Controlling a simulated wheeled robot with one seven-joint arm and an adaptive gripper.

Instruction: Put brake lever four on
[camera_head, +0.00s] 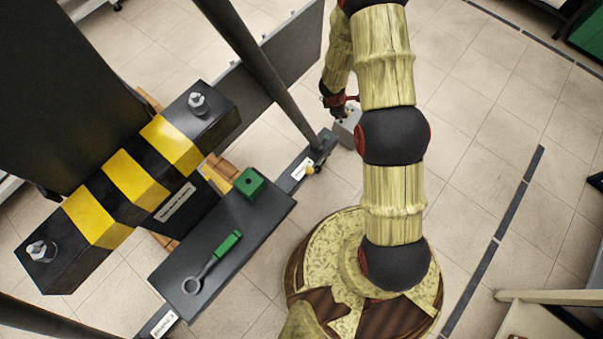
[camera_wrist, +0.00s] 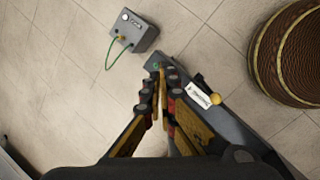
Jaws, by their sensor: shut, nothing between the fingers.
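A dark bar (camera_wrist: 236,126) crosses the wrist view, with a white label (camera_wrist: 198,95) and a small yellow-orange knob (camera_wrist: 215,98) on it. The label's text is too small to read, so I cannot tell which lever is number four. In the head view the knob (camera_head: 309,170) sits near the bar's far end, beside a white label (camera_head: 299,169). My gripper (camera_wrist: 161,84) is shut and empty, its fingertips over the bar's end, left of the knob. In the head view my gripper is partly hidden by my arm, near a grey box (camera_head: 347,130).
The grey box (camera_wrist: 136,31) with a green cable (camera_wrist: 110,48) stands on the floor beyond the fingertips. A dark shelf (camera_head: 232,243) holds a green block (camera_head: 250,184) and a green-handled wrench (camera_head: 229,242). A black-and-yellow beam (camera_head: 131,174) lies left.

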